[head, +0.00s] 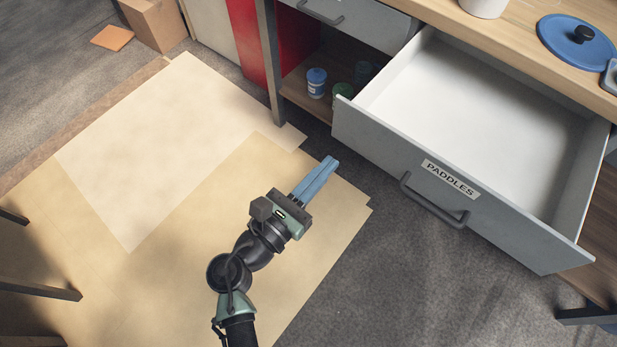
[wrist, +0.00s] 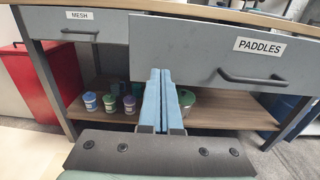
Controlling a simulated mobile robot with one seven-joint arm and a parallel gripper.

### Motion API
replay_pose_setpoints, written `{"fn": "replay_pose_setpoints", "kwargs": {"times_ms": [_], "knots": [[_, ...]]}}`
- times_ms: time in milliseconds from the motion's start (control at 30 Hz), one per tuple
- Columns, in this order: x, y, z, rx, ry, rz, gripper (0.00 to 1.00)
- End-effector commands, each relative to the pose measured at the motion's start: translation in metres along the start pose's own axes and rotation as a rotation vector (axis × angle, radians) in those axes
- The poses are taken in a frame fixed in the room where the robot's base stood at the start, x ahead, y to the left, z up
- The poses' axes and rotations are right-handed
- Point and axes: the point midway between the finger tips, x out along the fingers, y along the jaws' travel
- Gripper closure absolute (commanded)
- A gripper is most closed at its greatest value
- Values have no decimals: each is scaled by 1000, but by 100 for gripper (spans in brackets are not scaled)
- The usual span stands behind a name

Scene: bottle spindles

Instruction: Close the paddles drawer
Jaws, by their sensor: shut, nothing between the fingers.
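The paddles drawer (head: 355,137) is pulled far out of the bench at the right in the head view, and its white inside looks empty. Its grey front bears a PADDLES label (head: 450,179) and a dark bar handle (head: 433,205). In the wrist view the drawer front (wrist: 200,58), label (wrist: 259,46) and handle (wrist: 252,78) show at upper right. My gripper (head: 331,166) is shut and empty, with its blue fingers together. It is in front of the drawer, left of the handle and apart from it in the head view. The fingers also show in the wrist view (wrist: 161,75).
The mesh drawer (wrist: 75,27) is shut to the left. Below, a wooden shelf (wrist: 225,112) holds several small jars (wrist: 110,103) and a green pot (wrist: 196,104). A blue lid (head: 577,42) lies on the benchtop. Tan sheets (head: 150,150) cover the floor at left.

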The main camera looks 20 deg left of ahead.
Motion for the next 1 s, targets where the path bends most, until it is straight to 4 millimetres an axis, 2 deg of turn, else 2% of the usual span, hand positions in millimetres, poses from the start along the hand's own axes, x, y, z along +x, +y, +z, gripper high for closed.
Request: {"fn": "replay_pose_setpoints", "kwargs": {"times_ms": [100, 333, 500, 867, 1000], "knots": [[26, 0, 0, 2, -2, -3, 100], [58, 0, 0, 2, -1, -1, 100], [67, 0, 0, 1, 1, 0, 100], [68, 0, 0, 1, 1, 0, 100], [75, 0, 0, 2, 0, -2, 100]]}}
